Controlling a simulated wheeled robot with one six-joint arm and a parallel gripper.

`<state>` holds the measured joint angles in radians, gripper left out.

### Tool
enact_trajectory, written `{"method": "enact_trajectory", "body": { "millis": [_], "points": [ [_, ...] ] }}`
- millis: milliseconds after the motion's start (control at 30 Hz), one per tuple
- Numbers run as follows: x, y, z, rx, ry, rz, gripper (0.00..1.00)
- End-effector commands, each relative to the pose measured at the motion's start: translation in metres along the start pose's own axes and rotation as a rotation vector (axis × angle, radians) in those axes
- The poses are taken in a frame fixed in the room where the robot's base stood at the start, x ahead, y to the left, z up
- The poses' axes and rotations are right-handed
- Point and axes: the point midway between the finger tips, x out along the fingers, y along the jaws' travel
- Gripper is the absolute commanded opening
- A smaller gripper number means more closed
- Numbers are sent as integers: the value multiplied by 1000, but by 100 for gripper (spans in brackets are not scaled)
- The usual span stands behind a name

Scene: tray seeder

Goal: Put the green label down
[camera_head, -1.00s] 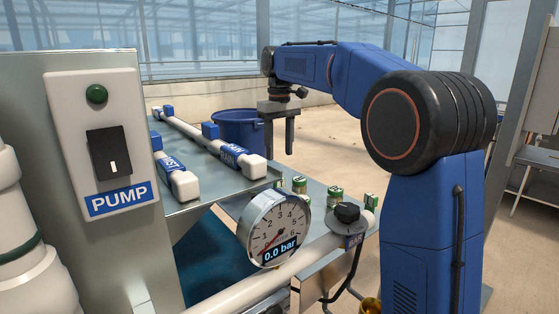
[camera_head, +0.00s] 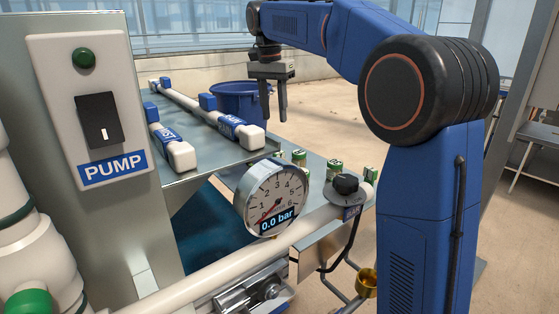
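No item that I can clearly tell to be a loose green label shows. Several small green-and-white pieces stand on the metal shelf behind the gauge: one at the left (camera_head: 299,158), one in the middle (camera_head: 334,168) and one at the right (camera_head: 370,174); whether any is the label I cannot tell. My gripper (camera_head: 268,112) points down in front of the blue tub, above and behind the shelf. Its two fingers are apart, with nothing visible between them. It is clear of the green-and-white pieces.
A pump panel (camera_head: 88,120) with a black switch stands at left. White pipes with blue tags (camera_head: 236,130) lie on the upper shelf, beside the blue tub (camera_head: 238,103). A pressure gauge (camera_head: 264,190) reads 0.0 bar. A black knob (camera_head: 345,184) sits on the front pipe.

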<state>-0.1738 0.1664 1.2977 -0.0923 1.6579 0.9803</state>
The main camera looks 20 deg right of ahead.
Motion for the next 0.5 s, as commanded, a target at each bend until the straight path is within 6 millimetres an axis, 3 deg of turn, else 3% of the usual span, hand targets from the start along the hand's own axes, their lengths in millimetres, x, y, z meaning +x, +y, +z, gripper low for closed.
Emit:
{"method": "enact_trajectory", "body": {
  "millis": [200,500],
  "points": [
    [-6,-2,4,255,19,3,38],
    [0,-2,5,366,27,5,38]
  ]
}}
